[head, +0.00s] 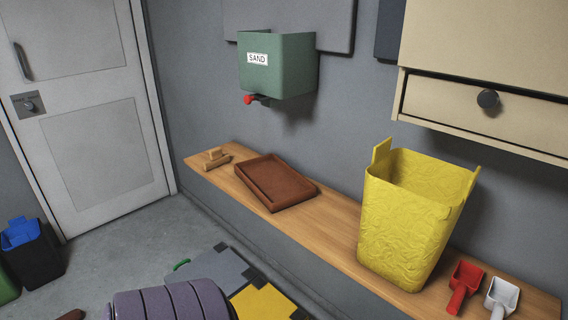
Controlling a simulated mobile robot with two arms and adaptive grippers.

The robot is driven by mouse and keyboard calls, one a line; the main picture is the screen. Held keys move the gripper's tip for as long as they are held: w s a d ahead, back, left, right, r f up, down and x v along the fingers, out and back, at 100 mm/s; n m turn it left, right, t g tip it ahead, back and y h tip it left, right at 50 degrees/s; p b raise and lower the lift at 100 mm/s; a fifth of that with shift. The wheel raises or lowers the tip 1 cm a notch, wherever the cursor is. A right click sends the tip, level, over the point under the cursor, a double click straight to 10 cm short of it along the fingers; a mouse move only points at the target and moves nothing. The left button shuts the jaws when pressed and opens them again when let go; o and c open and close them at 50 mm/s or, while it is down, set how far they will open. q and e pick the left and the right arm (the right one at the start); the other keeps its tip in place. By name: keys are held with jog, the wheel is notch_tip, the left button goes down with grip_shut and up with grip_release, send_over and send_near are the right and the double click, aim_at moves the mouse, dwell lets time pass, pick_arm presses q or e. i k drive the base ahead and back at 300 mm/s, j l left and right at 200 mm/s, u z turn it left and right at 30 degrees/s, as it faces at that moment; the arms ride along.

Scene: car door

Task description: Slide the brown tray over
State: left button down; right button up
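The brown tray (275,181) lies flat on a long wooden shelf (325,216) along the grey wall. It is rectangular with a low raised rim and looks empty. It sits left of the middle of the shelf, below and slightly right of a green box labelled SAND (278,68). The box is on the wall and has a red-tipped spout at its lower left. Neither of my grippers shows in the head view.
Small wooden pieces (216,160) lie left of the tray. A yellow bin (410,215), a red scoop (464,285) and a white scoop (501,295) stand to the right. Bare shelf lies between tray and bin. A cabinet drawer (495,115) is above the bin.

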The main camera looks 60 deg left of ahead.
aim_at(276, 183)
jog(key=j+z, duration=0.15)
jog(key=j, duration=0.25)
jog(key=k+j+z, duration=0.1)
jog(key=j, duration=0.25)
jog(key=k+j+z, duration=0.15)
jog(key=j, duration=0.2)
jog(key=k+j+z, duration=0.1)
jog(key=j, duration=0.3)
jog(key=k+j+z, duration=0.15)
jog(key=j, duration=0.2)
